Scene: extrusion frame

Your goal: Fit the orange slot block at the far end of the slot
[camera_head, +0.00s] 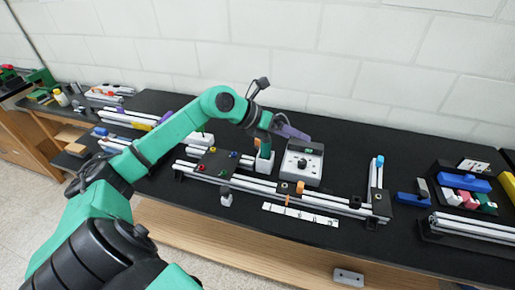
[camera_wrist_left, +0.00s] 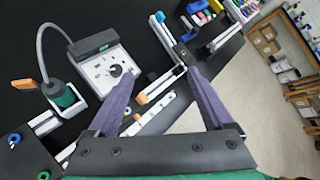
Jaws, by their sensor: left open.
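An orange block (camera_head: 300,187) sits at the long aluminium rail (camera_head: 255,184), right of its middle; whether it is seated in the slot cannot be told. It also shows in the left wrist view (camera_wrist_left: 142,98). A smaller orange piece (camera_head: 286,200) stands between the rail and a white marked strip (camera_head: 300,214). The rail's right end meets a dark bracket and an upright-looking short rail (camera_head: 375,185). My left gripper (camera_head: 292,131) is above and behind the rail. Its purple fingers are apart and empty in the left wrist view (camera_wrist_left: 158,73). My right gripper is out of view.
A grey control box (camera_head: 302,162) and a white iron holder (camera_head: 264,163) stand behind the rail. A dark plate with coloured pegs (camera_head: 217,163) lies at left. Blue parts and a dark tray (camera_head: 467,192) lie at right.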

